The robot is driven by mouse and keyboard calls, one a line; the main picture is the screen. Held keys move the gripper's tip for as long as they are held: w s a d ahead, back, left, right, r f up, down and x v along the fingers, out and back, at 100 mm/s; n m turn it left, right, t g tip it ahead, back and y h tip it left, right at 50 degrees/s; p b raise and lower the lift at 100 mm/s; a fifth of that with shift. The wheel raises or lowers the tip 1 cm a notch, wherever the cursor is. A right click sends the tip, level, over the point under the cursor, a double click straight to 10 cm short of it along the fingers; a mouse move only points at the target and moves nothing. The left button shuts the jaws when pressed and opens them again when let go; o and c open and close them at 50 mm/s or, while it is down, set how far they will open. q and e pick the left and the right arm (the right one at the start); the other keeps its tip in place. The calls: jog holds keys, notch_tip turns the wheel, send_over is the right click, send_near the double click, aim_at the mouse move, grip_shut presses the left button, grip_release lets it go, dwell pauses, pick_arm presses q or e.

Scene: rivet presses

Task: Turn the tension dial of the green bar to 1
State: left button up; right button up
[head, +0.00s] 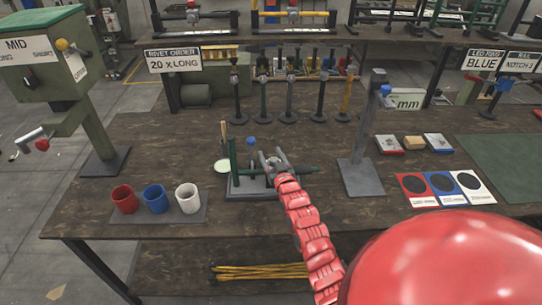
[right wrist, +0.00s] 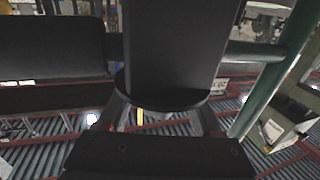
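A small fixture with a grey base (head: 250,187) and green parts stands on the front middle of the bench. My right gripper (head: 273,160) is at this fixture, over the middle of the bar. In the right wrist view a dark round disc (right wrist: 165,98) lies between my right gripper's fingers (right wrist: 162,118), and green tubes (right wrist: 262,90) show to the right. I cannot tell whether the fingers press on the disc. No dial number is readable. My left gripper is not in view.
Red (head: 124,199), blue (head: 156,198) and white (head: 188,197) cups stand to the left. A grey post (head: 368,130) stands to the right, beyond it coloured cards (head: 447,188). A green press (head: 75,90) is at far left. Several upright tools stand behind.

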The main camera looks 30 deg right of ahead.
dwell(0.3)
jog(key=b+v, duration=0.2)
jog(key=v, duration=1.5)
jog(key=shift+s, duration=0.2)
jog(key=shift+r, duration=0.2)
